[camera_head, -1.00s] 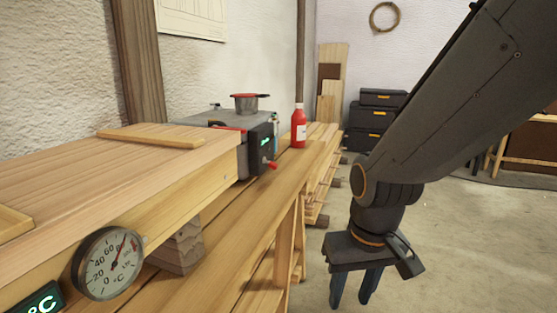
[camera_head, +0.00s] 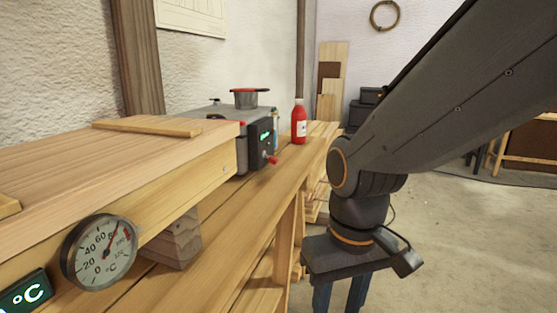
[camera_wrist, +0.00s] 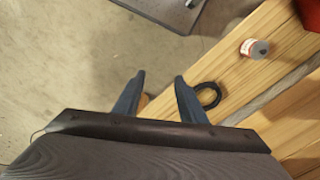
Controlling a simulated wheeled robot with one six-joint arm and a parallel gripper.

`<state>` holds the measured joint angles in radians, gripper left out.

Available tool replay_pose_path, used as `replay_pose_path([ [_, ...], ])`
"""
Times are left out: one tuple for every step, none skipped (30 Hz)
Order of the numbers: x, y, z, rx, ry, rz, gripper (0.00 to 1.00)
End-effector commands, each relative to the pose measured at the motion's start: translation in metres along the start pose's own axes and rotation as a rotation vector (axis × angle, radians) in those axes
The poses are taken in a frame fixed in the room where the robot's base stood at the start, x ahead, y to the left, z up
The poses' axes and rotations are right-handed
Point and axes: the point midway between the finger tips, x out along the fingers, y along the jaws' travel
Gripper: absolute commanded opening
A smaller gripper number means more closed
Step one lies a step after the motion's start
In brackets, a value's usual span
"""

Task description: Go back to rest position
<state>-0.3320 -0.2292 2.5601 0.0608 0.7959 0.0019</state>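My gripper (camera_head: 338,296) hangs pointing down to the right of the workbench in the head view, its fingertips cut off by the lower edge. In the wrist view my gripper (camera_wrist: 159,80) shows two dark blue fingers standing apart, with nothing between them. The long wooden steam box (camera_head: 110,165) rests on wooden blocks (camera_head: 178,240) on the bench (camera_head: 235,225). A round dial thermometer (camera_head: 99,252) is on its front side.
A grey boiler unit (camera_head: 258,148) with a red knob stands behind the box, a pot (camera_head: 247,98) on top. A red bottle (camera_head: 299,124) stands on the bench. In the wrist view a black ring (camera_wrist: 208,95) and a small jar (camera_wrist: 255,48) lie on the bench. Floor (camera_head: 450,245) at right is open.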

Motion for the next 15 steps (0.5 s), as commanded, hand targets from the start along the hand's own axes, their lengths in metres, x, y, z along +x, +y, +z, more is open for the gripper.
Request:
replay_pose_path([
  [-0.008,0.002,0.002,0.011,-0.002,0.002,0.38],
  [-0.01,0.004,0.002,0.017,-0.001,0.003,0.38],
  [-0.015,0.007,0.002,0.026,-0.001,0.004,0.38],
  [-0.018,0.009,0.003,0.034,-0.001,0.005,0.38],
  [-0.021,0.01,0.003,0.041,-0.001,0.006,0.38],
  [-0.027,0.014,0.004,0.053,-0.003,0.008,0.38],
  [-0.031,0.017,0.005,0.063,-0.003,0.009,0.38],
  [-0.035,0.019,0.005,0.072,-0.002,0.011,0.38],
  [-0.043,0.024,0.007,0.088,-0.003,0.013,0.38],
  [-0.048,0.027,0.008,0.099,-0.004,0.015,0.38],
  [-0.053,0.03,0.009,0.111,-0.004,0.017,0.38],
  [-0.06,0.035,0.01,0.126,-0.003,0.019,0.38],
  [-0.064,0.038,0.012,0.137,-0.004,0.021,0.38],
  [-0.069,0.042,0.013,0.149,-0.005,0.023,0.38],
  [-0.075,0.046,0.015,0.164,-0.004,0.025,0.38],
])
